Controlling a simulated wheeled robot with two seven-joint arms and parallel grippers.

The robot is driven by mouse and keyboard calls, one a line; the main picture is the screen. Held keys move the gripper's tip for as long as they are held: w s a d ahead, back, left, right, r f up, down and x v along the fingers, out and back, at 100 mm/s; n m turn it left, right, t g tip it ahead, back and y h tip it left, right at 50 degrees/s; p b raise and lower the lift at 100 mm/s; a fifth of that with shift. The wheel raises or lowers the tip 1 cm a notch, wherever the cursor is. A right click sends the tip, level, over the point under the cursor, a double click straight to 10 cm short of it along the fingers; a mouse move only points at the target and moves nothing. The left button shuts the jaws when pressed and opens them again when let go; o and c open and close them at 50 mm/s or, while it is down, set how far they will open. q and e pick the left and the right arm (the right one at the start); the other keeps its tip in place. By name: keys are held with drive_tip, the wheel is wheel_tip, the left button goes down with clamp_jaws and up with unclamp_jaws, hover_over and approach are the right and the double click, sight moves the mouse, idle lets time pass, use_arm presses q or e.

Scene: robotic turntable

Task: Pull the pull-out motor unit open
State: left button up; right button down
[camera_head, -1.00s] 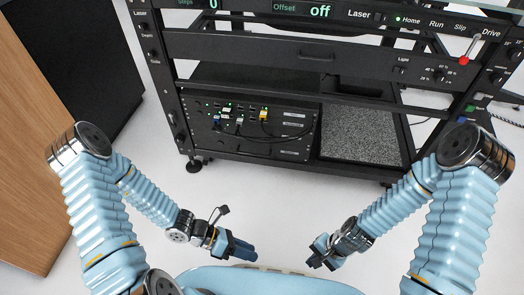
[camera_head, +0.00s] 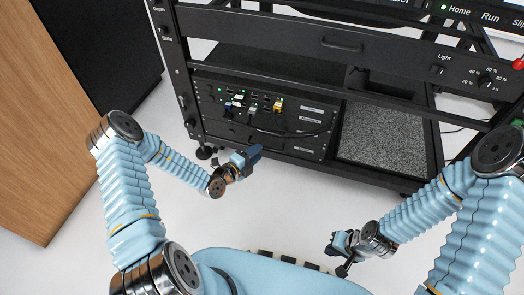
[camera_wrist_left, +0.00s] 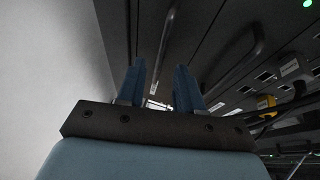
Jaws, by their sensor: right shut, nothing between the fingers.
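A black panel unit (camera_head: 238,130) with plugs and cables sits low in the rack's left half; I take it for the pull-out motor unit. It looks flush with the frame. The left wrist view shows its dark face from close by, with a bar handle (camera_wrist_left: 242,58) ahead and right of the fingers. My left gripper (camera_head: 252,156) is in front of the panel's lower edge, apart from it. Its two blue fingers (camera_wrist_left: 160,85) stand apart with nothing between them. My right gripper (camera_head: 340,250) is shut and empty, low over the floor, away from the rack.
Above is a black drawer front with a handle (camera_head: 342,47). A grey speckled panel (camera_head: 385,135) lies right of the unit. Cables with a yellow plug (camera_head: 278,105) stick out in front. A wooden cabinet (camera_head: 45,130) stands at left. The floor before the rack is clear.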

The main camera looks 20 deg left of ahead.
use_arm(q)
drive_tip(key=x, duration=0.3)
drive_tip(key=shift+w+d, duration=0.2)
drive_tip(key=shift+w, duration=0.05)
clamp_jaws()
idle(1.3)
